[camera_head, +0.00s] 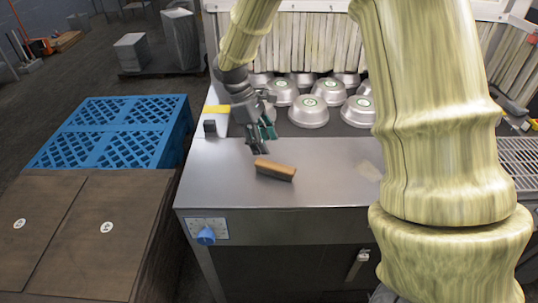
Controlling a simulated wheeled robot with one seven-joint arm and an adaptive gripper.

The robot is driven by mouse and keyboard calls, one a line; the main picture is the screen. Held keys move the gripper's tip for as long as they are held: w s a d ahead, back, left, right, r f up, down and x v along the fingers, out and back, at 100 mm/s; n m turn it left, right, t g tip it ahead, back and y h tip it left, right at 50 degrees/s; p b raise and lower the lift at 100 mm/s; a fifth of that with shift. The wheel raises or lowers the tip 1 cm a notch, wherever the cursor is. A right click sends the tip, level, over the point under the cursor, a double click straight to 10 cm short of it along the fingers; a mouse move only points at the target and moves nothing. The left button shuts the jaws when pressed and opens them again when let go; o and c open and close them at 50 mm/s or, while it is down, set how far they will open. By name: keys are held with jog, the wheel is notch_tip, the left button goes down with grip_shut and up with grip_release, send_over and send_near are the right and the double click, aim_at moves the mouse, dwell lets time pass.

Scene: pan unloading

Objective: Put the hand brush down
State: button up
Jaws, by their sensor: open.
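The hand brush (275,170) has a tan wooden top and a dark lower side. It lies on the bare front part of the steel table (322,173). My gripper (262,148) is open, just above and behind the brush, with its fingers pointing down. The brush appears free of the fingers. Whether a fingertip still touches it is too small to tell.
Several upturned metal pans (309,112) stand behind on the table, before a strip curtain (312,42). A yellow and black item (217,109) lies at the left edge. A blue crate (115,131) and brown boxes (88,225) stand left.

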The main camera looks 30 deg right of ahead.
jog(key=shift+v, duration=1.1)
jog(key=shift+r, duration=0.1)
